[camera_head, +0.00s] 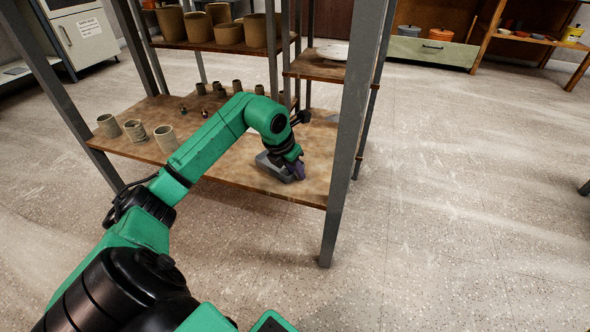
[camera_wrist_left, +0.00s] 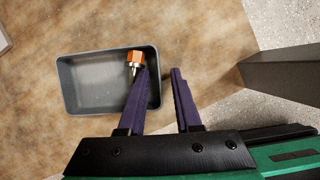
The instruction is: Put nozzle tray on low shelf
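The grey nozzle tray (camera_head: 272,167) rests on the wooden low shelf (camera_head: 227,172) near its front right corner. In the left wrist view the tray (camera_wrist_left: 92,78) holds an orange-topped nozzle (camera_wrist_left: 136,58) with a metal tip at its upper right. My left gripper (camera_head: 297,172) is at the tray's right end. Its two purple fingers (camera_wrist_left: 159,70) are apart: one is over the tray's inside, the other outside its right wall. Nothing is visibly gripped. Whether the fingers touch the wall cannot be told. My right gripper is not in view.
Clay cups (camera_head: 136,130) and small pots (camera_head: 220,90) stand at the shelf's left and back. A grey rack post (camera_head: 350,130) rises just right of the tray; it also shows in the wrist view (camera_wrist_left: 285,78). Upper boards (camera_head: 318,68) hang behind. Floor to the right is clear.

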